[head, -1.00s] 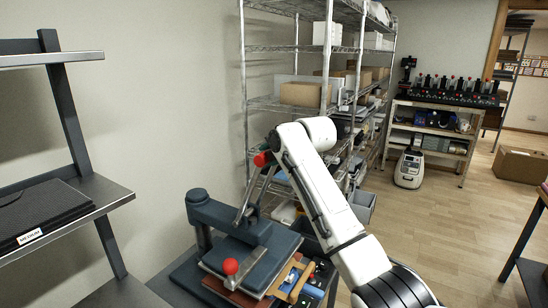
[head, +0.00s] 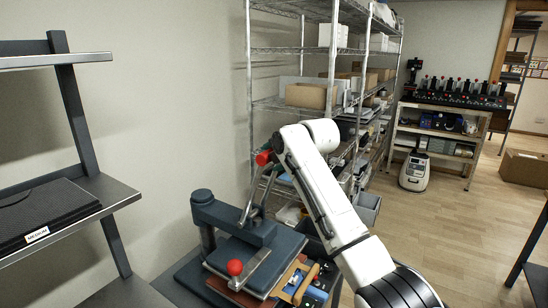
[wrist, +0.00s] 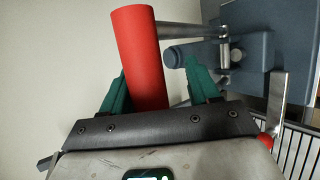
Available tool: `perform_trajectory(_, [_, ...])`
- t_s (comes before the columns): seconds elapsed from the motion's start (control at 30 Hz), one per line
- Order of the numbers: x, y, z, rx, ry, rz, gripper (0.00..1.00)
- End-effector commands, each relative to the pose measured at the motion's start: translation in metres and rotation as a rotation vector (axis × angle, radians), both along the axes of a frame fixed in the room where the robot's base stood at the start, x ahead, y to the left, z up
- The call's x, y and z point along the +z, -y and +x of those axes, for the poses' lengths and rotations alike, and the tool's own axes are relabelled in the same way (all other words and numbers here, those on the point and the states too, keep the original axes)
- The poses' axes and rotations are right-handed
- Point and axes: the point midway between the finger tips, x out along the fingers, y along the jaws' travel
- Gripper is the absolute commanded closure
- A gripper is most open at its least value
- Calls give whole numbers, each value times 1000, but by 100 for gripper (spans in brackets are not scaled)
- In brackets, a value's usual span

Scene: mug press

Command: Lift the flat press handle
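The flat press (head: 203,212) is a dark blue-grey machine with an arm over a flat upper plate. A small red knob (head: 235,267) stands on a metal strip at the plate's front. The press handle is a metal lever standing up, with a red cylindrical grip (head: 263,158) at its top. In the wrist view the red grip (wrist: 140,60) lies between the green fingers of my gripper (wrist: 160,85). It is close to the left finger, with a gap to the right finger, so my gripper looks open around it. The grip's lower end is hidden behind my gripper.
A wall is close behind the press. A wire shelf (head: 300,105) with boxes stands behind my arm. A dark shelf unit (head: 75,130) with a black case is at left. Small tools and a wooden-handled item (head: 306,284) lie right of the press. Open floor lies at right.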

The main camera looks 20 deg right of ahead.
Motion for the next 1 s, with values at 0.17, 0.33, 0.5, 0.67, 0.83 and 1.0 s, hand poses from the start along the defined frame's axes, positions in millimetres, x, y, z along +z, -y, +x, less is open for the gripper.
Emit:
perform_trajectory(0.17, [1,1,0,-2,1,0,40])
perform_trajectory(0.33, [4,2,-5,-2,5,0,40])
perform_trajectory(0.5, [12,5,-21,-1,7,0,40])
perform_trajectory(0.67, [26,8,-44,-2,7,-1,40])
perform_trajectory(0.83, [41,12,-68,-2,6,0,40])
perform_trajectory(1.0, [52,15,-84,-2,3,1,40])
